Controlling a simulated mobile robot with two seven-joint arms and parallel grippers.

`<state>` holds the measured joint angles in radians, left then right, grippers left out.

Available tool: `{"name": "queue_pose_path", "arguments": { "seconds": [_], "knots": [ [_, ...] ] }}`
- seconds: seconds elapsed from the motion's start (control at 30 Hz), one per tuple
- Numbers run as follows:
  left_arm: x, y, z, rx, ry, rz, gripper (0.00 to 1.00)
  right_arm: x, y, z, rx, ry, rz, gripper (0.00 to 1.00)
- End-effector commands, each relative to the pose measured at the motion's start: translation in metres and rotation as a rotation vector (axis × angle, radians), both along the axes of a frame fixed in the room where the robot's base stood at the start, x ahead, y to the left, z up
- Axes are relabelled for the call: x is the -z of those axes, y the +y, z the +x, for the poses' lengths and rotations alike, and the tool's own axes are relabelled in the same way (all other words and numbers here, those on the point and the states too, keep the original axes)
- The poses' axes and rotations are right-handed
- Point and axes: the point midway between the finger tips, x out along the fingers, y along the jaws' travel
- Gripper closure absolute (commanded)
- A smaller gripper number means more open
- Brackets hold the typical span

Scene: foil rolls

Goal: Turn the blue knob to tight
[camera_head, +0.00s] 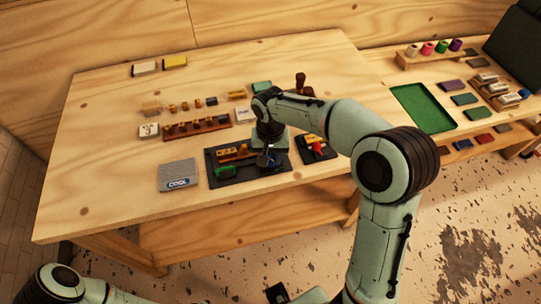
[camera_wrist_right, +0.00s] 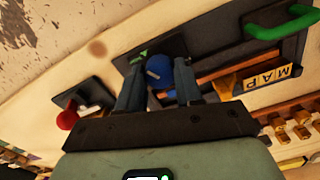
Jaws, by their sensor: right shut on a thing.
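The blue knob (camera_wrist_right: 158,70) is round with a pale mark on its face and sits on a dark plate (camera_wrist_right: 124,64) that bears a small green mark. My right gripper (camera_wrist_right: 158,88) has one finger on each side of the knob and is shut on it. In the head view my right gripper (camera_head: 268,157) points down over the right part of the dark board (camera_head: 240,175), and the wrist hides most of the knob. My left arm shows only at the lower left edge; its gripper cannot be made out.
The board also holds a green handle (camera_head: 226,171) and lettered yellow blocks (camera_wrist_right: 268,77). A smaller dark panel with a red knob (camera_wrist_right: 68,119) stands close beside it. A grey COOL block (camera_head: 178,173) lies to the left. The table's front left is clear.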

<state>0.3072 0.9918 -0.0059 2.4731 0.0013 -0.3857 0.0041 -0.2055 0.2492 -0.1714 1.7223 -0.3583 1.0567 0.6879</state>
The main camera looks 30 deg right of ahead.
Motion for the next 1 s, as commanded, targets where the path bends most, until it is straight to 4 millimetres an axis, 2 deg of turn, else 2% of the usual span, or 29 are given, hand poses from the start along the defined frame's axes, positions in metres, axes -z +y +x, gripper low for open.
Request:
{"name": "queue_pose_path", "arguments": {
  "seconds": [0.03,0.1,0.37,0.5,0.67,1.0],
  "knots": [
    [0.000,0.000,0.000,0.000,0.000,0.000,0.57,-0.001,0.000,0.000,0.002,-0.001,0.000,0.61],
    [0.000,0.000,0.000,0.000,0.000,0.000,0.57,-0.001,0.000,0.000,0.002,-0.001,0.000,0.39],
    [0.000,0.000,0.000,0.000,0.000,0.000,0.57,0.000,0.000,0.000,0.000,0.000,0.001,0.39],
    [-0.001,0.000,0.001,0.000,-0.001,0.000,0.57,-0.007,0.000,0.001,0.000,-0.003,0.001,0.39],
    [-0.005,0.000,0.003,0.000,-0.003,0.000,0.57,-0.035,0.000,0.001,-0.001,-0.006,0.001,0.39],
    [-0.019,0.000,0.011,0.000,-0.013,0.000,0.57,-0.109,0.000,0.001,0.000,-0.006,0.001,0.39]
  ]
}}
